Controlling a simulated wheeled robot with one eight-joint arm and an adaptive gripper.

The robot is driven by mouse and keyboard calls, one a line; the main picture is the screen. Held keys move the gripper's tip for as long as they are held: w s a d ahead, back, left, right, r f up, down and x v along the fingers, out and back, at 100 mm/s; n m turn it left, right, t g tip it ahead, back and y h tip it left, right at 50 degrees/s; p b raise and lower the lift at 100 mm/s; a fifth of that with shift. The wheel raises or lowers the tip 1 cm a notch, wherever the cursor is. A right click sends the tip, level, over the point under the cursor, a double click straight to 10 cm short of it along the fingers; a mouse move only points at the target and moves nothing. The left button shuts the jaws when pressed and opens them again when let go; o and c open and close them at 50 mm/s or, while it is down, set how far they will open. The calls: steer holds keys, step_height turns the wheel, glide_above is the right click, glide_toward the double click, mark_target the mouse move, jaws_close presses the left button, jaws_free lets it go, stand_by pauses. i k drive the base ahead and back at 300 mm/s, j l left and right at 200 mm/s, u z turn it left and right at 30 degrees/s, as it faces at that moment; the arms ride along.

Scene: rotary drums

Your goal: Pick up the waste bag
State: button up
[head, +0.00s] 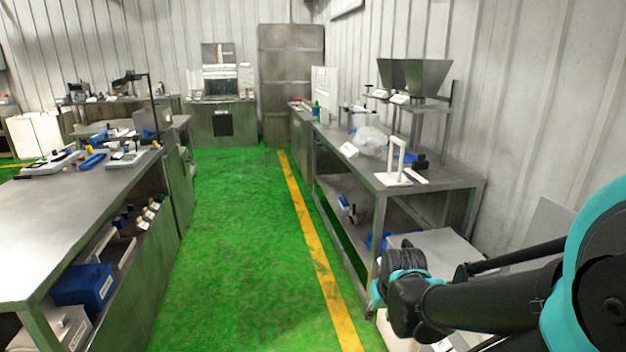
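A clear, crumpled plastic bag (370,141), which looks like the waste bag, lies on top of the right-hand metal workbench (400,203). It sits behind a white upright stand, and its contents are not clear. My arm reaches in from the lower right, with its black and teal joint in front of the near end of that bench. My gripper's fingers do not show in this view. Nothing of mine touches the bag.
A white stand (397,178) and metal hoppers (424,77) stand around the bag. A long steel table (60,205) with tools lines the left. A green floor aisle (225,230) with a yellow line (312,240) is clear between the benches. Cabinets (291,83) stand at the back.

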mark_target(369, 140)
steer(key=i+j+u, duration=0.3)
steer(key=i, duration=0.45)
steer(key=i+u, duration=0.35)
steer(key=i, duration=0.45)
steer(key=i+j+z, duration=0.1)
steer(key=i+z, duration=0.35)
steer(key=i+j+z, duration=0.3)
steer(key=i+z, duration=0.15)
steer(key=i+j+z, duration=0.45)
